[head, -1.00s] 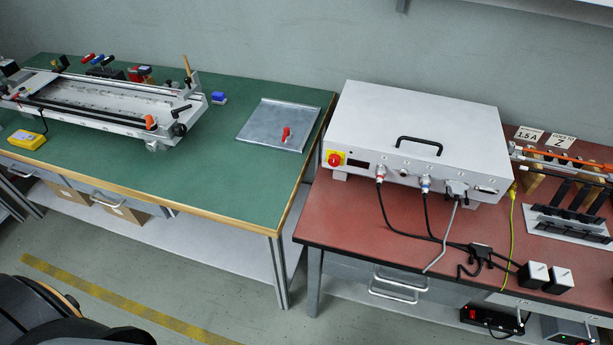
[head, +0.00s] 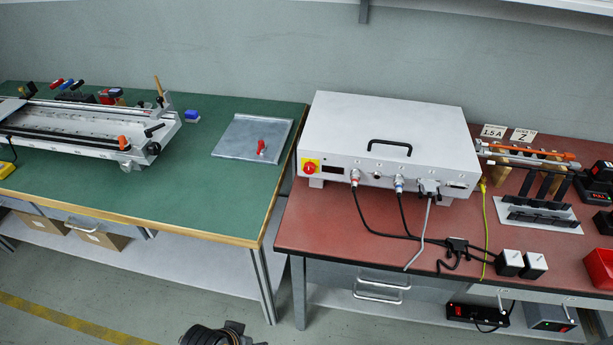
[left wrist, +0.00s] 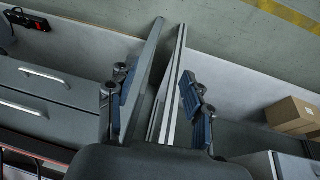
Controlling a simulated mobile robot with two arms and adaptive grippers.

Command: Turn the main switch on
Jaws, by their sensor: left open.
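The main switch (head: 310,167) is a red knob on a yellow plate. It sits at the left end of the front face of a white control box (head: 400,165) on the red-topped bench. A dark part of my left arm with its gripper (head: 240,335) shows at the bottom edge of the head view, low in front of the benches and well apart from the switch. In the left wrist view my left gripper (left wrist: 160,105) is open, with blue finger pads apart and nothing held. The switch cannot be made out there. My right gripper is not in view.
Cables (head: 400,215) hang from the box front over the red bench top (head: 350,225). A green bench (head: 190,185) stands to the left, with a metal plate (head: 235,140) and a long fixture. Bench legs stand near the left gripper. Cartons (left wrist: 292,115) lie on the lower shelf.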

